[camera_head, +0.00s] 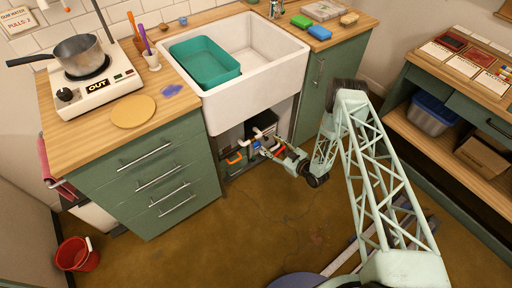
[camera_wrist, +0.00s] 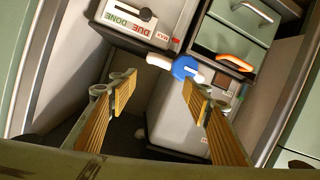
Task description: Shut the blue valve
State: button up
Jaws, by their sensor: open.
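The blue valve (camera_wrist: 185,68) is a small round knob on a white pipe in the wrist view. It shows ahead of my gripper (camera_wrist: 157,86), near the tip of the right finger. The two fingers are spread apart with nothing between them. I cannot tell whether the right fingertip touches the knob. In the head view my gripper (camera_head: 278,150) reaches into the open cabinet under the sink, where the valve is small and hard to make out.
The white sink (camera_head: 255,92) holds a teal basin (camera_head: 203,64) above the cabinet opening. An orange handle (camera_wrist: 235,62) lies right of the valve. A white panel (camera_wrist: 142,22) marked "DUE" and "DONE" is above. The cabinet's sides bound the opening.

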jog(key=m+t+y, duration=0.1)
jog(key=t, duration=0.1)
send_near(258, 147)
jog(key=d, duration=0.2)
jog(key=shift+s+f+t+b, duration=0.15)
jog(key=shift+s+b, duration=0.1)
jog(key=shift+s, duration=0.25)
jog(key=shift+s+f+t+b, duration=0.1)
jog(key=shift+s+t+b, duration=0.1)
jog(key=shift+s, duration=0.25)
jog(key=shift+w+a, duration=0.1)
jog(key=shift+a, duration=0.05)
jog(key=shift+b+x, duration=1.75)
jog(key=shift+x, duration=5)
jog(key=shift+a, duration=0.1)
jog(key=shift+c, duration=0.9)
jog(key=c, duration=0.7)
